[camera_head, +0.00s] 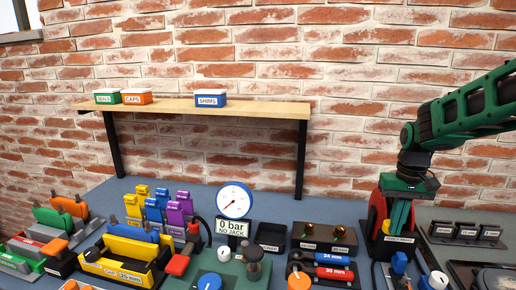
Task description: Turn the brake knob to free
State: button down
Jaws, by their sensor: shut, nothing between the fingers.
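My gripper (401,212) hangs from the arm at the right and points down at a black stand with a red rounded part (376,214). Its fingers look shut with nothing held; contact with the stand cannot be told. Several knobs show, and I cannot read which is the brake knob. A blue knob with a white ring (208,283) is on a green panel at the bottom. A blue-topped knob (399,261) and a white-faced knob (438,280) are at the lower right, below my gripper. The stand's small label (400,239) is too small to read.
A round gauge (234,200) stands above a "0 bar NO JACK" display (233,228). Coloured blocks and clamps crowd the left. An empty black tray (270,236) and red and blue cylinders (333,273) are mid-bench. A wooden shelf (255,104) holds labelled boxes.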

jog(key=shift+d, duration=0.15)
notch_tip(320, 180, up, 6)
jog(key=shift+s, duration=0.35)
dwell(0.5)
jog(key=s+d+f+m, duration=0.1)
jog(key=s+f+m, duration=0.1)
jog(key=s, duration=1.1)
jog(key=s+d+f+m, duration=0.1)
jog(key=s+f+m, duration=0.1)
jog(key=s, duration=1.2)
jog(key=shift+s+d+f, duration=0.3)
jog(key=shift+d+f, duration=0.05)
jog(key=shift+f, duration=0.4)
